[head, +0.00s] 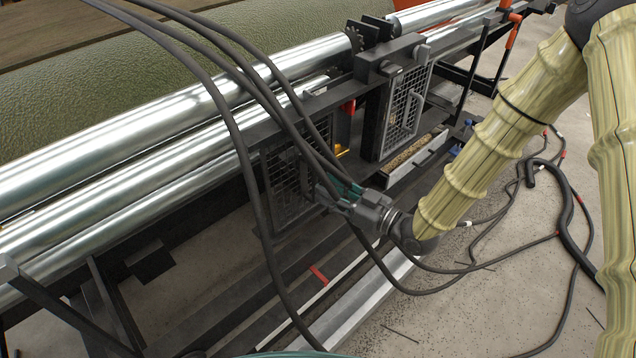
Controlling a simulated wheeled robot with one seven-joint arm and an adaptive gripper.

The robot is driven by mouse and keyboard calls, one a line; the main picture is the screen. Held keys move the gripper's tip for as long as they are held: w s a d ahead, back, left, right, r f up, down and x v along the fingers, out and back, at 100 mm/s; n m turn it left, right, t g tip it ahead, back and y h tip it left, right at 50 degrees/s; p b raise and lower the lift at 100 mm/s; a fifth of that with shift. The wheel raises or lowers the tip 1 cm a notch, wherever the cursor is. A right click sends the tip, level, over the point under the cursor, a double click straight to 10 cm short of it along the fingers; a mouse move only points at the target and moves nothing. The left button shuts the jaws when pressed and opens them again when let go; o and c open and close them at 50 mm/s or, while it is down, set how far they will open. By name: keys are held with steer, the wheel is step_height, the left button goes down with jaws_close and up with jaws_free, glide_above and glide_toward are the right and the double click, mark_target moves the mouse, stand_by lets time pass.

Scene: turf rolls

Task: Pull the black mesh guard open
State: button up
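Two mesh panels show on the front of the machine frame. The left black mesh guard (292,178) sits behind the hanging cables and is partly covered by my gripper. The right mesh panel (396,112) has a dark frame, grey wire mesh and a pale upright handle (410,112); it stands roughly upright, and I cannot tell whether it is ajar. My gripper (334,194) is at the lower right edge of the left guard, pointing left toward it. Its fingertips are small and dark against the mesh, so their opening and any contact are unclear.
Black cables (238,120) hang across the view in front of the left guard. Shiny rollers (130,190) and a green turf roll (70,105) lie behind. A pale metal rail (350,305) runs low in front. More cables (570,225) lie on the concrete floor at right.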

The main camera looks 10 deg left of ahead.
steer(key=v, duration=0.7)
stand_by(0.4)
steer(key=s+d+f+m+g+h+p, duration=0.1)
steer(key=s+d+f+m+h, duration=0.4)
steer(key=f, duration=0.5)
steer(key=s+d+f+m+g+h+p, duration=0.15)
steer(key=s+d+f+m+h, duration=0.3)
steer(key=f, duration=0.55)
steer(key=s+d+f+m+g+h+p, duration=0.1)
steer(key=s+d+f+m+g+h, duration=0.1)
steer(key=s+d, duration=0.5)
steer(key=s+d+f+m+g+h+p, duration=0.1)
steer(key=s+d+f+m+g+h, duration=0.1)
steer(key=s+d, duration=0.5)
steer(key=s+f+g+h, duration=0.1)
steer(key=s+f+h, duration=0.1)
steer(key=s, duration=0.4)
steer(key=shift+d+f+h, duration=0.3)
steer(key=shift+d+h, duration=0.1)
steer(key=shift+h, duration=0.05)
